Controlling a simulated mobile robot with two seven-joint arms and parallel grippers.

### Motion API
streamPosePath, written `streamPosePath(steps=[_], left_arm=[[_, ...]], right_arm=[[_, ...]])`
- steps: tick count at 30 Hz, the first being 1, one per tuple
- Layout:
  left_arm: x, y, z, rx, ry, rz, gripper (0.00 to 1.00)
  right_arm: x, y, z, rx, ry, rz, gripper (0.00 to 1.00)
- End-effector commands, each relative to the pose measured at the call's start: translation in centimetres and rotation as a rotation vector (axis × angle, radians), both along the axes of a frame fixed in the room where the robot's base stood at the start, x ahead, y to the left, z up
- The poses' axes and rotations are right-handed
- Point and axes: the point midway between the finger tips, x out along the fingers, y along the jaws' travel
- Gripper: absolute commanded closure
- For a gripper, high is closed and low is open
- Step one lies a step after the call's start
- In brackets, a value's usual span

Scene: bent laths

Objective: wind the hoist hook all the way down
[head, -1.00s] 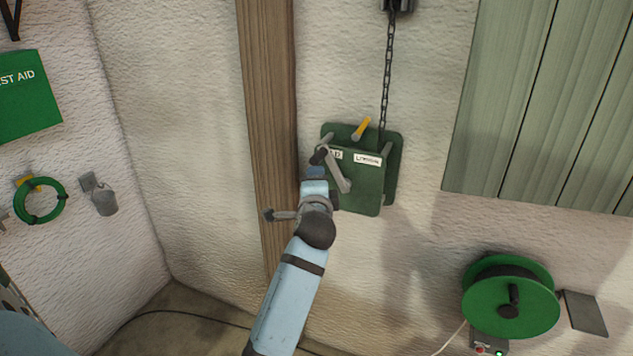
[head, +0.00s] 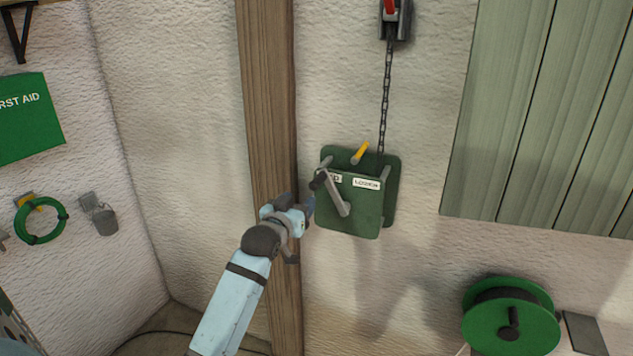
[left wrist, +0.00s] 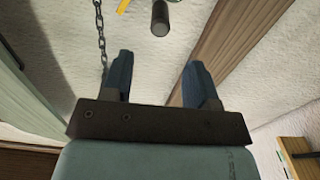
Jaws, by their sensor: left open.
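The green hoist box (head: 350,222) is on the wall, with a grey crank (head: 336,196) on its front. The crank's dark knob (head: 318,181) is at the upper left. A yellow lever (head: 360,152) sticks up from the top of the box. A dark chain (head: 386,95) runs up from it to a grey bracket with a red part (head: 390,7), cut by the top edge. I cannot make out the hook. My left gripper (head: 310,206) is just left of the box, below the knob. In the left wrist view its fingers (left wrist: 158,68) are open and empty, with the knob (left wrist: 160,18) beyond them. My right gripper is out of view.
A wooden post (head: 268,110) stands just left of the box, behind my left arm. Green boards (head: 550,120) cover the wall at right. A green reel (head: 510,318) is at the lower right. The wall below the box is clear.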

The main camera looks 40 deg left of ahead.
Motion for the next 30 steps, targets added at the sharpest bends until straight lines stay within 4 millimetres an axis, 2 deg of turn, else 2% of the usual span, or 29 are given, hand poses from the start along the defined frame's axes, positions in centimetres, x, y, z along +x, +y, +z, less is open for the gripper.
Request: streamPosePath(steps=[9,15,21,29,30], left_arm=[[6.7,1.6,0.3,0.002,0.001,0.001,0.46],[9.6,2.3,0.2,0.003,0.002,0.001,0.46],[10.7,2.6,0.1,0.003,0.002,0.001,0.46],[10.7,2.6,0.0,0.004,0.001,0.001,0.46],[10.7,2.6,0.0,0.004,0.002,0.001,0.55]], right_arm=[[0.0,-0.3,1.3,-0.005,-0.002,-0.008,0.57],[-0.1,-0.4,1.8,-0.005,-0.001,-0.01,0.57],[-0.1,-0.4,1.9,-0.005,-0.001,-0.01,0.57],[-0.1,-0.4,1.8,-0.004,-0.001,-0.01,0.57],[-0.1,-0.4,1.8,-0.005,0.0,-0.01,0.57]])
